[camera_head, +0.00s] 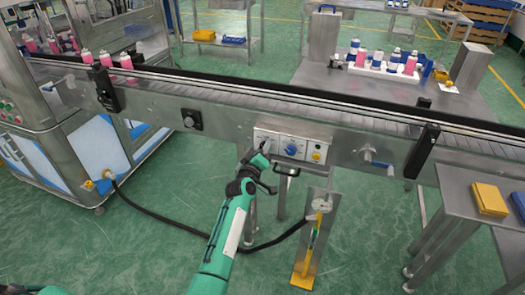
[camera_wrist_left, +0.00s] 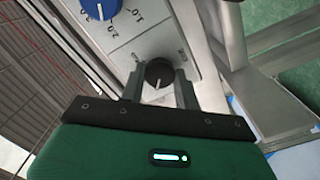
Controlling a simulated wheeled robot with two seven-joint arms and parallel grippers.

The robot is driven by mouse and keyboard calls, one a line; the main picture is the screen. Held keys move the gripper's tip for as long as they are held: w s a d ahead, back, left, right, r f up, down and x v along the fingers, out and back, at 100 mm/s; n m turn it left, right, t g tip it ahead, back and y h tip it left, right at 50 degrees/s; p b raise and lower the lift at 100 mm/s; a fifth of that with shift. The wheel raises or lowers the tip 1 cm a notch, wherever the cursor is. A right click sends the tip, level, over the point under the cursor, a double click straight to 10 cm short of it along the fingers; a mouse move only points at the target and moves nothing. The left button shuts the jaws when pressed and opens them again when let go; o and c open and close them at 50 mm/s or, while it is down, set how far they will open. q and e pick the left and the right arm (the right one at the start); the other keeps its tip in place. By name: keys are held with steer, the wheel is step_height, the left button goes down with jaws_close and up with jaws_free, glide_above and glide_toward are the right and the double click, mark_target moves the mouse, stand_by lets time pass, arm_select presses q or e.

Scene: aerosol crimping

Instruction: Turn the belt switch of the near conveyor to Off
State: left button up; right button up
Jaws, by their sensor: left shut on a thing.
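The near conveyor (camera_head: 220,105) crosses the head view, with a pale control panel (camera_head: 305,143) on its front side. In the left wrist view a black switch knob (camera_wrist_left: 158,71) sits on the panel (camera_wrist_left: 150,40). Its light pointer line runs down the picture towards my gripper; the small lettering beside it is unreadable. My left gripper (camera_wrist_left: 159,86) has a finger on each side of this knob and is shut on it. In the head view my left gripper (camera_head: 265,155) is at the panel's left end and hides the knob. My right gripper is not in view.
A blue dial (camera_head: 291,150) sits beside the black knob, and it also shows in the left wrist view (camera_wrist_left: 101,8). A yellow button (camera_head: 316,157) is farther right. A hand crank (camera_head: 378,163) juts out from the conveyor. A black hose (camera_head: 185,232) hangs below. Pink cans (camera_head: 126,61) stand at the belt's left.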

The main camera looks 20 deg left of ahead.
arm_select(q)
steer(key=o, duration=1)
steer(key=s, duration=1.3)
steer(key=shift+s+a, duration=0.25)
steer(key=shift+s, duration=0.15)
